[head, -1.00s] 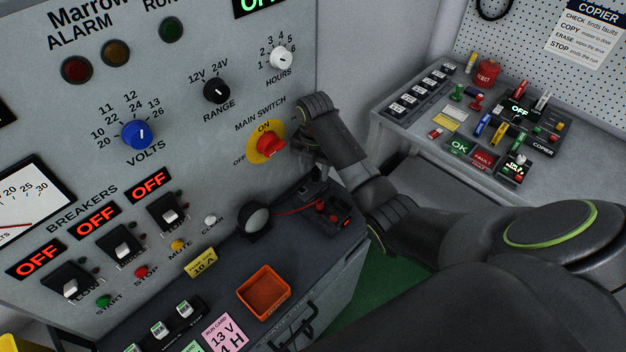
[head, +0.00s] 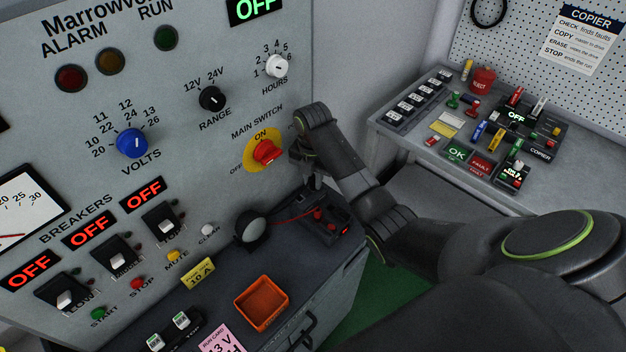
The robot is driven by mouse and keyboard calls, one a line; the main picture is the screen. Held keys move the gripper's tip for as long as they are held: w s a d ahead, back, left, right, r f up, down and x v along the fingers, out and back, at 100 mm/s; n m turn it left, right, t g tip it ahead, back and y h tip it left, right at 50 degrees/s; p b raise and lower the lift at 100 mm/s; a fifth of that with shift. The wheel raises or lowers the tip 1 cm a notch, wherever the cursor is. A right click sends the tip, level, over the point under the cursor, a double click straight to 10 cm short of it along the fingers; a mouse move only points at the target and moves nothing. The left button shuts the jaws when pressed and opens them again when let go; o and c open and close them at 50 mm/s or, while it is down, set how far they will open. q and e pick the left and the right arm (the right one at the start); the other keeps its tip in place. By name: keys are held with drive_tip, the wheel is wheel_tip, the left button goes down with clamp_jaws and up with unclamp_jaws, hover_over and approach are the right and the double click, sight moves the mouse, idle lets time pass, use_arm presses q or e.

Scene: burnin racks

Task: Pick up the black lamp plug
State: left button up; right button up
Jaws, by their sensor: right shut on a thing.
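My right gripper (head: 311,174) points down beside the grey panel, over the far end of the black socket block (head: 346,231). It is shut on the small black lamp plug (head: 316,184), which is mostly hidden by the fingers. I cannot tell whether the plug's lower end touches the block. A red lead (head: 291,217) runs from near the round black lamp (head: 252,229) to red parts (head: 319,214) on the block. My left gripper is not in view.
The red main switch (head: 266,152) is close left of my right gripper. An orange tray (head: 262,303) sits on the ledge in front. Breakers (head: 118,258) line the panel at left. A bench with the copier (head: 517,140) stands at right, beyond a gap with green floor (head: 366,300).

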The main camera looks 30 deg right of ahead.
sight(313, 177)
drive_tip(key=shift+w+r+b, duration=0.1)
drive_tip(key=shift+r+b, duration=0.2)
drive_tip(key=shift+r, duration=0.2)
wheel_tip(313, 177, up, 2)
drive_tip(key=shift+r+b, duration=0.25)
drive_tip(key=shift+b, duration=0.35)
drive_tip(key=s+d+p, duration=0.1)
drive_tip(key=s, duration=0.2)
drive_tip(key=s+d+p, duration=0.1)
drive_tip(key=s+p, duration=0.1)
drive_tip(key=s, duration=0.1)
drive_tip(key=s+d+p, duration=0.1)
drive_tip(key=s+p, duration=0.1)
drive_tip(key=s, duration=0.1)
drive_tip(key=shift+s+d+r, duration=0.15)
drive_tip(key=s+d, duration=0.2)
drive_tip(key=s, duration=0.6)
drive_tip(key=shift+d+f, duration=0.2)
drive_tip(key=shift+d, duration=0.1)
drive_tip(key=shift+w, duration=0.1)
